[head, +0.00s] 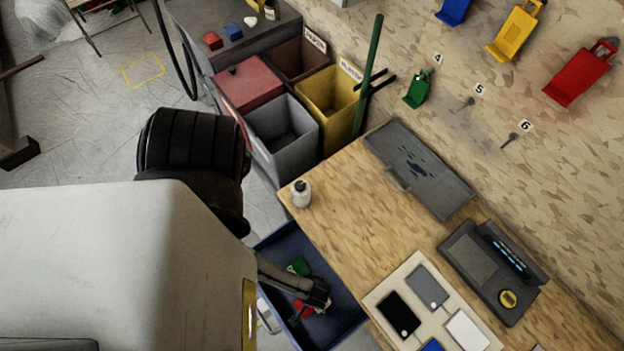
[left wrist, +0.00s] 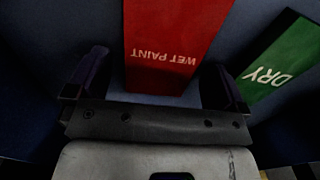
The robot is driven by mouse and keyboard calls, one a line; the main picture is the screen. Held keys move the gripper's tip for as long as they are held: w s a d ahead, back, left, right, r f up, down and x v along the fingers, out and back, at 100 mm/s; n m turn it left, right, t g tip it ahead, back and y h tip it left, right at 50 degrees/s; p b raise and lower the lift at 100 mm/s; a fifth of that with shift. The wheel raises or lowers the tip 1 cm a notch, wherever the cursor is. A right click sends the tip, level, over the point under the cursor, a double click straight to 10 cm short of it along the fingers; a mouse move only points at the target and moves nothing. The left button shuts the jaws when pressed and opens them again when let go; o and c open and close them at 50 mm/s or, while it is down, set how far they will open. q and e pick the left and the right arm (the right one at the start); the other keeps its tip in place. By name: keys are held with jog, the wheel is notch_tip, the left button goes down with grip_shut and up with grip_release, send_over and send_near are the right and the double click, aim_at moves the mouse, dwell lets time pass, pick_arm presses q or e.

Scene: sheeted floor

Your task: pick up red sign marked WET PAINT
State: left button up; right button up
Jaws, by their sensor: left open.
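The red sign marked WET PAINT (left wrist: 170,40) fills the upper middle of the left wrist view, its lettering upside down. In the head view a red piece of it (head: 301,311) shows inside a dark blue bin (head: 345,333), partly hidden by my gripper. My left gripper (head: 318,292) reaches down into the bin. In the left wrist view the left gripper (left wrist: 158,80) is open, with one finger on each side of the sign's lettered end; I cannot tell whether they touch it. My right gripper is in neither view.
A green sign marked DRY (left wrist: 273,65) lies close to the right finger, and shows green in the bin (head: 298,266). The wooden bench (head: 345,225) borders the bin on the right. A white bottle (head: 301,193) stands at the bench's near edge. Waste bins (head: 290,130) stand beyond.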

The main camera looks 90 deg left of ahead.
pick_arm(q)
jog(key=shift+c, duration=0.5)
jog(key=c, duration=0.9)
